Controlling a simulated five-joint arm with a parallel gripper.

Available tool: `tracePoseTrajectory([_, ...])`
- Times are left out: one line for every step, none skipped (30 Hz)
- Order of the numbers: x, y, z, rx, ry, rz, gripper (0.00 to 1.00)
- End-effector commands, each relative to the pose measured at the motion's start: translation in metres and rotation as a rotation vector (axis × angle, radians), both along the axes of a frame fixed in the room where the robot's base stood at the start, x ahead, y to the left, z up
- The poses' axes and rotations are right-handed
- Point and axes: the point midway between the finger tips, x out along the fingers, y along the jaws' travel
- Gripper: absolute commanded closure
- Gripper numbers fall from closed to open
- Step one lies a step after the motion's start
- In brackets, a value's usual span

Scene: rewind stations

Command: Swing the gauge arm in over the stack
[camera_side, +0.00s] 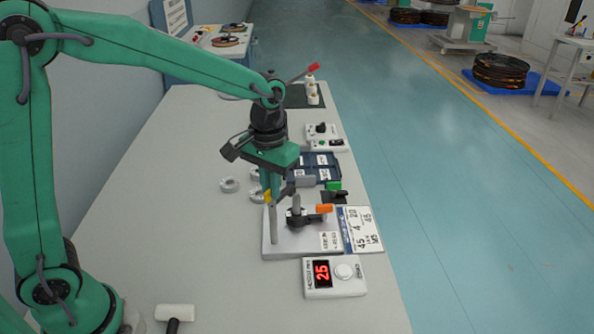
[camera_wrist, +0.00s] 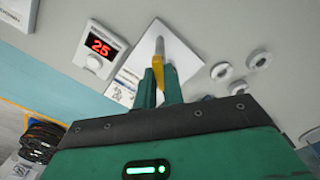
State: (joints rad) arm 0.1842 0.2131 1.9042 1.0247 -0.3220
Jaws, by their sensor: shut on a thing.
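A white base plate (camera_side: 278,247) lies on the bench with two grey upright posts. The front-left post (camera_side: 274,224) stands just below my gripper (camera_side: 269,190). A yellow piece (camera_wrist: 169,76), seemingly part of the gauge arm, sits between my fingers, which are shut on it; it also shows in the side view (camera_side: 267,196). The rest of the gauge arm is hidden or cannot be made out. Right of that post, a dark hub stands around the second post (camera_side: 296,203), with an orange-ended handle (camera_side: 324,208). I cannot tell whether rings are stacked there.
Loose pale rings (camera_side: 229,185) lie left of the plate. A box with red digits (camera_side: 334,277) stands in front, a printed card (camera_side: 361,229) to the right. A blue tray (camera_side: 322,168) and control boxes (camera_side: 322,131) stand behind. A white-headed mallet (camera_side: 175,312) lies near the front; the bench's left is mostly clear.

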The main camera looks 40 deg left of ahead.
Motion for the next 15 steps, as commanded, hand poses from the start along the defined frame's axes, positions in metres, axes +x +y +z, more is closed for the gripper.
tracePoseTrajectory([0.0003,-0.0001,0.002,-0.001,-0.003,0.003,1.0])
tracePoseTrajectory([0.0003,-0.0001,0.002,-0.001,-0.003,0.002,1.0])
tracePoseTrajectory([0.0003,-0.0001,0.002,-0.001,-0.003,0.002,0.86])
tracePoseTrajectory([0.0004,-0.0001,0.0021,-0.001,-0.003,0.002,0.8])
tracePoseTrajectory([0.0004,0.0,0.002,-0.001,-0.003,0.002,0.74])
tracePoseTrajectory([0.0003,-0.0001,0.0018,-0.001,-0.003,0.002,0.68])
tracePoseTrajectory([0.0003,-0.0001,0.0016,-0.001,-0.002,0.001,0.68])
tracePoseTrajectory([0.0003,-0.0001,0.0014,-0.001,-0.002,0.001,0.68])
tracePoseTrajectory([0.0002,-0.0001,0.0012,-0.001,-0.002,0.001,0.68])
tracePoseTrajectory([0.0002,-0.0001,0.0011,-0.001,-0.002,0.001,0.68])
tracePoseTrajectory([0.0002,-0.0001,0.001,0.0,-0.001,0.001,0.68])
tracePoseTrajectory([0.0001,0.0,0.0008,0.0,-0.001,0.0,0.68])
tracePoseTrajectory([0.0001,0.0,0.0008,0.0,-0.001,0.0,0.68])
tracePoseTrajectory([0.0001,0.0,0.0008,0.0,-0.001,0.0,0.68])
tracePoseTrajectory([0.0002,-0.0001,0.0011,0.0,-0.001,0.0,0.68])
